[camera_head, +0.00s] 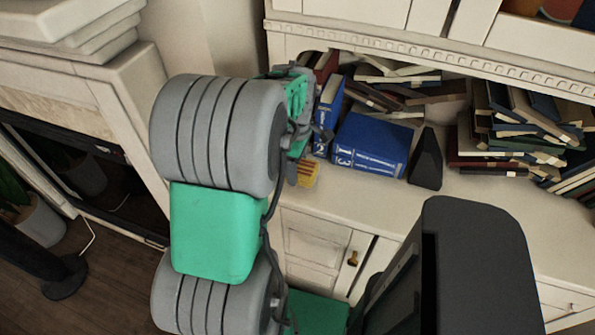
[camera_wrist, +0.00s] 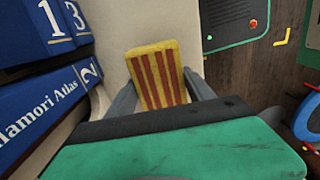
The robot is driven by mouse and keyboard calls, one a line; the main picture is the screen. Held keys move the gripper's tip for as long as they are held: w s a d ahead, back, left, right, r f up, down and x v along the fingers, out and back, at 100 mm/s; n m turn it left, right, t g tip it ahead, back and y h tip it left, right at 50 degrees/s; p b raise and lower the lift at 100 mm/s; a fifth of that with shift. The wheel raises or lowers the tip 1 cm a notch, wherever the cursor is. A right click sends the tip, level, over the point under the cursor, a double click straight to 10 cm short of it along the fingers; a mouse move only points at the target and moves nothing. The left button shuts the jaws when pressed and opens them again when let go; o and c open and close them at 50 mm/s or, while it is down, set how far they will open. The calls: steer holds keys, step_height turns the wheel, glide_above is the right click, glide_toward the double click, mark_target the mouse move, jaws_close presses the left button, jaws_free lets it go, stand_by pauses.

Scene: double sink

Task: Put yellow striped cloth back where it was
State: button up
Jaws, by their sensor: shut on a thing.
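The yellow striped cloth (camera_wrist: 157,75), yellow with red stripes, stands up between the fingers of my gripper (camera_wrist: 158,92) in the wrist view. My gripper is shut on it. In the head view only a small part of the cloth (camera_head: 307,174) shows, just right of my gripper (camera_head: 298,168) and at the front edge of the white cabinet top (camera_head: 470,205). My arm hides most of the gripper and the cloth's left side there. I cannot tell whether the cloth touches the cabinet.
Blue atlas volumes (camera_head: 368,146) stand on the cabinet top close to the cloth, and at left in the wrist view (camera_wrist: 40,105). A black wedge-shaped object (camera_head: 427,160) stands right of them. Piles of books (camera_head: 520,125) fill the right. Bare cabinet top lies in front of them.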

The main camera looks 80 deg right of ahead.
steer(key=shift+a+f, duration=0.1)
steer(key=shift+f, duration=1.15)
steer(key=shift+f, duration=0.1)
steer(key=o, duration=1.2)
step_height(320, 180, up, 12)
steer(key=shift+r, duration=0.15)
